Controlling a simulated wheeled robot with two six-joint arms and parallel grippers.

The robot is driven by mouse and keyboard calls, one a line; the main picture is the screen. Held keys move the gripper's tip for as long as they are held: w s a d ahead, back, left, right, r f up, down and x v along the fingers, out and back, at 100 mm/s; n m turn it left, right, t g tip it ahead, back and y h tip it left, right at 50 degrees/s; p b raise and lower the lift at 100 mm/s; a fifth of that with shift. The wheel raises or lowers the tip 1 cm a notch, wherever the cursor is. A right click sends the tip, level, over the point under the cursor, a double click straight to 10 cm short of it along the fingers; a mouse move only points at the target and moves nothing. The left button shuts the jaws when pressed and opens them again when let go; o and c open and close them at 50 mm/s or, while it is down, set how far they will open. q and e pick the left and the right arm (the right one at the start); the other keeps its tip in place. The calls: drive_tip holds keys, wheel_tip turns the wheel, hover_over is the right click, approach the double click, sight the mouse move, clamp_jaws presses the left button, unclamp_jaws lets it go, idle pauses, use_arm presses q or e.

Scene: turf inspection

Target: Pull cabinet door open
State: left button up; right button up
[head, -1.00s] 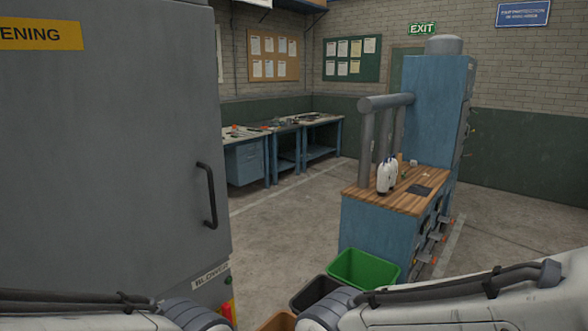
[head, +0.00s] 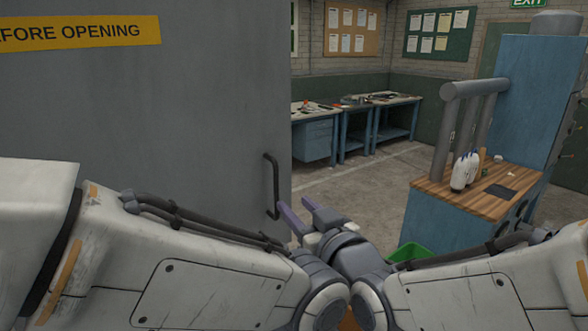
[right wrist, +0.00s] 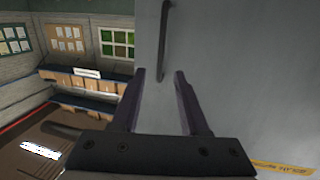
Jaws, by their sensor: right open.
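The grey cabinet door (head: 200,110) fills the left of the head view, and its free edge is near the picture's middle. It looks shut. Its dark vertical bar handle (head: 277,186) sits near that edge. My right gripper (head: 297,209) is open and empty, with its purple fingers just below and right of the handle. In the right wrist view, the handle (right wrist: 166,42) stands ahead of the open fingers (right wrist: 160,76). Its lower end shows between the fingertips in the picture. Whether they touch it I cannot tell. My left gripper is not in view.
A blue bench with a wooden top (head: 475,187) stands at the right, with a white bottle (head: 464,172) on it. A green bin (head: 407,253) is partly hidden behind my right arm. Blue workbenches (head: 318,137) line the back. Bare floor lies between.

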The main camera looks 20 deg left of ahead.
sight(277, 176)
drive_tip(key=shift+t+y, duration=0.3)
drive_tip(key=p+x, duration=0.1)
drive_tip(key=x, duration=0.2)
drive_tip(key=r+p+x, duration=0.1)
drive_tip(key=p+x, duration=0.1)
drive_tip(key=x, duration=0.1)
drive_tip(key=r+p+x, duration=0.1)
drive_tip(key=p+x, duration=0.1)
drive_tip(key=x, duration=0.1)
drive_tip(key=shift+w+a, duration=0.15)
drive_tip(key=shift+a, duration=0.05)
drive_tip(key=shift+w+a+f, duration=0.15)
drive_tip(key=shift+w+a, duration=0.3)
drive_tip(key=shift+w, duration=0.05)
clamp_jaws()
idle(0.6)
